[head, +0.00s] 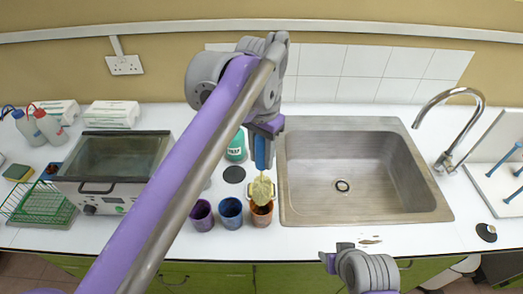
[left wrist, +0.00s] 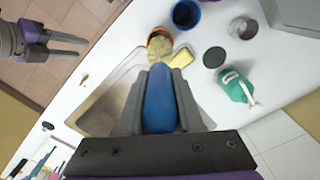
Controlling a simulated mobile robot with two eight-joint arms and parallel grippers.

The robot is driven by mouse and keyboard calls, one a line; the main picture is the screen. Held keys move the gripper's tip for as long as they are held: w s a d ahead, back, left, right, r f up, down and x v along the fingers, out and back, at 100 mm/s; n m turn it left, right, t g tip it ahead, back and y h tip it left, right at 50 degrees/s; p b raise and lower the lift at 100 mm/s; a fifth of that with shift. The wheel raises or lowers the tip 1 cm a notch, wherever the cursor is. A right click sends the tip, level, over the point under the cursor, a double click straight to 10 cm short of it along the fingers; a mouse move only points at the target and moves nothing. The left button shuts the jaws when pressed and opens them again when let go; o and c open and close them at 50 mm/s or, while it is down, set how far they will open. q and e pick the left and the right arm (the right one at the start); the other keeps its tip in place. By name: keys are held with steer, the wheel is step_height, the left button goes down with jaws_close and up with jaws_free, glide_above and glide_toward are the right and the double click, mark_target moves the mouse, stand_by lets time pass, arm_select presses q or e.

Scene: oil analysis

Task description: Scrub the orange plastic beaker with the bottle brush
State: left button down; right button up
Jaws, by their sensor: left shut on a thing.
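My left gripper (head: 263,160) is shut on the blue handle of the bottle brush (left wrist: 158,100), which points down with its pale yellow bristles (head: 261,188) lowest. The orange plastic beaker (head: 262,218) stands upright on the counter left of the sink. The bristle tip is over the beaker's mouth; I cannot tell how far it is inside. In the left wrist view the bristles (left wrist: 160,46) cover much of the orange rim (left wrist: 158,31). My right gripper (left wrist: 67,46) is open and empty; in the head view it is low, in front of the sink.
A blue beaker (head: 231,213) and a purple beaker (head: 202,216) stand left of the orange one. A green bottle (head: 236,150) and dark disc (head: 234,174) are farther back. The empty sink (head: 370,175) is at right.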

mark_target(262, 182)
arm_select(q)
step_height(262, 182, down, 3)
steer(key=shift+f+b, duration=0.1)
steer(key=shift+b, duration=0.6)
steer(key=shift+f+b, duration=0.85)
steer(key=shift+f, duration=1)
arm_select(e)
steer(key=shift+s+f, duration=0.25)
steer(key=shift+f, duration=0.55)
steer(key=shift+s+f, duration=0.3)
steer(key=shift+f, duration=0.45)
steer(key=shift+s+f, duration=0.25)
steer(key=shift+f, duration=0.55)
arm_select(q)
steer(key=shift+f+b, duration=0.8)
steer(key=shift+f, duration=0.95)
arm_select(e)
steer(key=shift+s+f, duration=0.2)
steer(key=shift+f, duration=0.7)
